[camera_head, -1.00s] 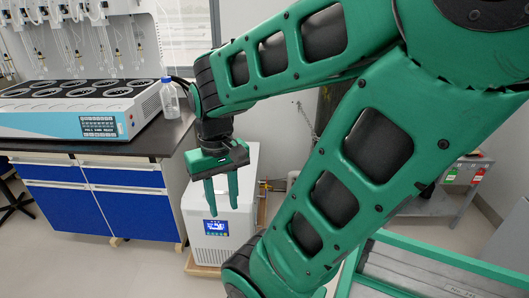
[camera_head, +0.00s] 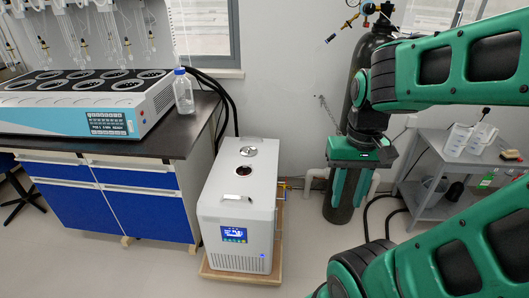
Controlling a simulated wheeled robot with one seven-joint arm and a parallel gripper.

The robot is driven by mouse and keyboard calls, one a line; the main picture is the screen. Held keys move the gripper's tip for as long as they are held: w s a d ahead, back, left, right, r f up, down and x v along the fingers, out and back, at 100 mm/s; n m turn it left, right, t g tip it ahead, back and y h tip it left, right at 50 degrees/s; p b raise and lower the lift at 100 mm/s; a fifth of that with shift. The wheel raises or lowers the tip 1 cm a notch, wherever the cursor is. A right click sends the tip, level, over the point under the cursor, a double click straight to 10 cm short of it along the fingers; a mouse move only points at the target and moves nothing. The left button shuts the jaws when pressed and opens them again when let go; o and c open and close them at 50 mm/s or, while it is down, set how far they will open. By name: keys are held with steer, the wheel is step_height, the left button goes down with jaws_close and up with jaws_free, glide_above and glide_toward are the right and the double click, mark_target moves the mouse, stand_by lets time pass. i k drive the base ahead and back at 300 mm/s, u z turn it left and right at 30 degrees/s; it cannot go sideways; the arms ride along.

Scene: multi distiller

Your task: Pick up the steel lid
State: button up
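The steel lid (camera_head: 248,151) looks like a small round shiny disc with a dark knob. It lies on the top face of the white chiller box (camera_head: 212,190), toward the back. A round dark opening (camera_head: 243,170) in the top is uncovered in front of the lid. My gripper (camera_head: 347,202) points down to the right of the chiller, apart from the lid. Its two green fingers are spread with nothing between them.
The bench (camera_head: 170,142) left of the chiller bears the distiller (camera_head: 150,108) and a clear bottle (camera_head: 183,93). A dark gas cylinder (camera_head: 352,105) stands behind my gripper. Floor in front is clear.

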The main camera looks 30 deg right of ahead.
mark_target(247, 150)
steer(key=z, duration=0.1)
steer(key=i, duration=1)
steer(key=u, duration=0.05)
